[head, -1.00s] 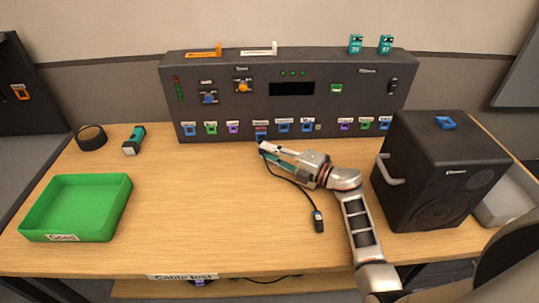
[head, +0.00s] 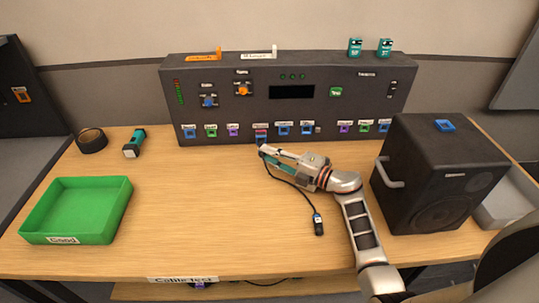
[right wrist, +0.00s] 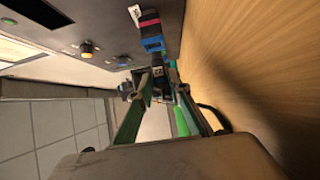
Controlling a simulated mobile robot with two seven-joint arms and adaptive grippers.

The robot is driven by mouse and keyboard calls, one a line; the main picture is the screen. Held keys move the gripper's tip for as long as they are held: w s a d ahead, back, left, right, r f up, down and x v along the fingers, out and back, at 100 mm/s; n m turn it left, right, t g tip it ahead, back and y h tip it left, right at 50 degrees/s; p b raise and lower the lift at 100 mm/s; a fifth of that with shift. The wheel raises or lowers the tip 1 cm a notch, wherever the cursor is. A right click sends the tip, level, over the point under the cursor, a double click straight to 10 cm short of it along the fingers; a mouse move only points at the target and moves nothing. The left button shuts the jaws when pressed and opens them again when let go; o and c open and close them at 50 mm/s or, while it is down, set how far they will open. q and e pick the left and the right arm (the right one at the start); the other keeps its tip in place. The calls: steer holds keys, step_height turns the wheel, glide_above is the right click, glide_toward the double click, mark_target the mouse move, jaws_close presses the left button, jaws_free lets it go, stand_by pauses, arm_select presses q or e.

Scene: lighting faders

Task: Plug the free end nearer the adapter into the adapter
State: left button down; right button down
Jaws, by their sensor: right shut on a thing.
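The adapter (head: 261,135) sits at the front of the dark test panel, in its lower row of sockets. In the right wrist view the adapter (right wrist: 150,31) is dark with a pink band and a blue mouth facing me. My right gripper (head: 265,151) is shut on one end of a black cable (head: 291,184), just in front of the adapter. The held plug (right wrist: 157,78) shows between the fingers, below the adapter's mouth; I cannot tell whether they touch. The cable's other end (head: 318,223) lies loose on the table. My left gripper is not in view.
The test panel (head: 225,118) spans the table's back, with several labelled sockets. A black speaker (head: 440,180) stands to the right of my arm. A green tray (head: 122,205) is at the left. The table's middle left is clear.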

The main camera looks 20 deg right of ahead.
steer(key=shift+w+d, duration=0.25)
steer(key=shift+w, duration=0.6)
stand_by(0.9)
steer(key=shift+w+d+r, duration=0.1)
steer(key=shift+w+r, duration=0.05)
steer(key=shift+w, duration=0.1)
stand_by(1.0)
steer(key=c, duration=2.2)
jaws_free()
steer(key=o, duration=0.4)
steer(key=shift+w, duration=0.15)
steer(key=shift+s, duration=0.3)
